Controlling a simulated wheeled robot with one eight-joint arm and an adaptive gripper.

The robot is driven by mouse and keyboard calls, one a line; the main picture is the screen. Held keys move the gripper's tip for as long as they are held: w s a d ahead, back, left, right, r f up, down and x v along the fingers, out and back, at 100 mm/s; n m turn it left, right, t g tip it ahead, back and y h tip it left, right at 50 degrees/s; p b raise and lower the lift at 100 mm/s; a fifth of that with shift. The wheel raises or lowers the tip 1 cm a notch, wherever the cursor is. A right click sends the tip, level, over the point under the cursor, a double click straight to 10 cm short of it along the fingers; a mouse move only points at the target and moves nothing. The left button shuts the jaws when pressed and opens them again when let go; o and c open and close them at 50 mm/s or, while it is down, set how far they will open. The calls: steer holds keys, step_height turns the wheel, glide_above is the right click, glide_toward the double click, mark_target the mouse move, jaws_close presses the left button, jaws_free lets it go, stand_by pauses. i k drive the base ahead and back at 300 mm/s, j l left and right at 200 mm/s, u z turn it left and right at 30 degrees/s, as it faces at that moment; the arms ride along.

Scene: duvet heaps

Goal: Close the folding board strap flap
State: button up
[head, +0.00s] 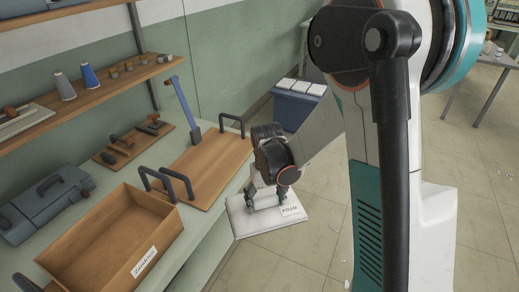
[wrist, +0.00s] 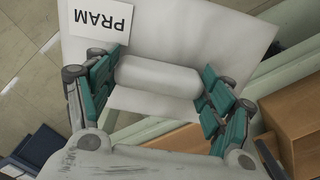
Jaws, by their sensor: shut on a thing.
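A white board (head: 250,225) with a label reading PRAM (head: 290,211) is at the front edge of the bench, over the floor side. My gripper (head: 268,197) is above it with its fingers down at its top. In the wrist view my gripper (wrist: 161,82) has teal-padded fingers on both sides of a white, rounded, roll-like part (wrist: 158,76) of the board and is shut on it. The PRAM label (wrist: 104,18) shows upside down there. I cannot make out a separate strap flap, and the board's underside is hidden.
A wooden tray with black handles (head: 208,168) and an open wooden box (head: 112,235) lie on the bench (head: 196,232). A grey toolbox (head: 45,203) is at the left. A blue bin (head: 292,109) stands on the floor behind. Tiled floor to the right is mostly clear.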

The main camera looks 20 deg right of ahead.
mark_target(212, 161)
steer(key=i+l+z, duration=0.15)
steer(key=i+z, duration=0.75)
steer(key=i+l+u, duration=0.1)
steer(key=i, duration=0.4)
steer(key=u, duration=0.4)
steer(key=i+l+u, duration=0.1)
steer(key=u, duration=0.25)
steer(key=l+u, duration=0.1)
steer(key=u, duration=0.3)
steer(key=l+u, duration=0.1)
steer(key=u, duration=0.25)
steer(key=i, duration=0.05)
